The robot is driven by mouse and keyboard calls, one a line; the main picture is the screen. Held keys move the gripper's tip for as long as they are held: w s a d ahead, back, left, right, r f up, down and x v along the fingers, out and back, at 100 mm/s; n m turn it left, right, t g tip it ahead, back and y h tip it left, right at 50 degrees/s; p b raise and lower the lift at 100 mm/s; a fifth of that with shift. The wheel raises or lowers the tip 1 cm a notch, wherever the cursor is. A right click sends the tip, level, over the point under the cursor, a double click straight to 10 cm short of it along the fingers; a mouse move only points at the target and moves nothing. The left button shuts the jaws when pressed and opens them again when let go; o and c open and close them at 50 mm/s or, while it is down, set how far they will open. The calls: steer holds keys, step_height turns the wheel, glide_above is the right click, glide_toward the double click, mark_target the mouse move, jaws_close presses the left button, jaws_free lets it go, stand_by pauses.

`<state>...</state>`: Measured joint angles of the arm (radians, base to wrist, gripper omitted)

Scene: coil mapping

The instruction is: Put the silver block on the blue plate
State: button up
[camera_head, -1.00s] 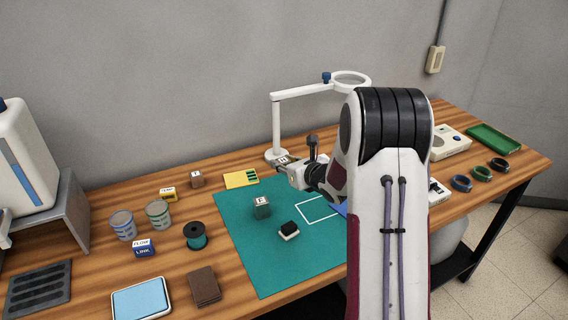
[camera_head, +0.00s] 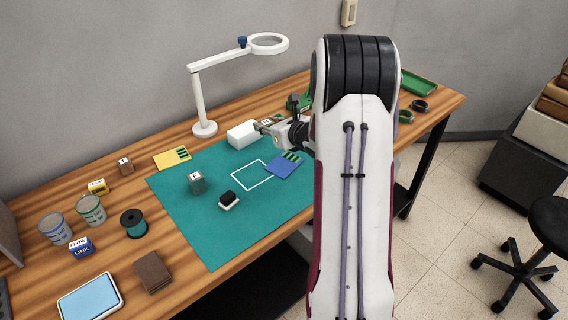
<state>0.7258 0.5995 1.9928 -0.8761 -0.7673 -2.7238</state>
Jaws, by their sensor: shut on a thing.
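My gripper (camera_head: 266,126) is shut on a small block (camera_head: 266,121) with a pale, marked top face; it looks silver-grey, but the fingers hide most of it. It is held near the back edge of the green mat, beside a white box. The blue plate (camera_head: 281,170), with green stripes at one end, lies flat on the right part of the mat, in front of and slightly right of my gripper. Nothing is seen on its visible part.
On the mat (camera_head: 230,235) are a grey-green block (camera_head: 196,183), a black-and-white block (camera_head: 229,200) and a white outlined square. The white box (camera_head: 242,136) stands just left of my gripper, with a magnifier lamp (camera_head: 200,105) behind. A yellow plate (camera_head: 170,160) lies left.

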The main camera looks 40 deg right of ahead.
steer(key=s+d+n+y, duration=0.1)
steer(key=s, duration=0.5)
steer(key=shift+s+d, duration=0.2)
steer(key=shift+d, duration=0.1)
glide_above(285, 164)
steer(key=shift+f, duration=3.05)
steer(key=shift+f, duration=1.85)
steer(key=shift+f, duration=0.15)
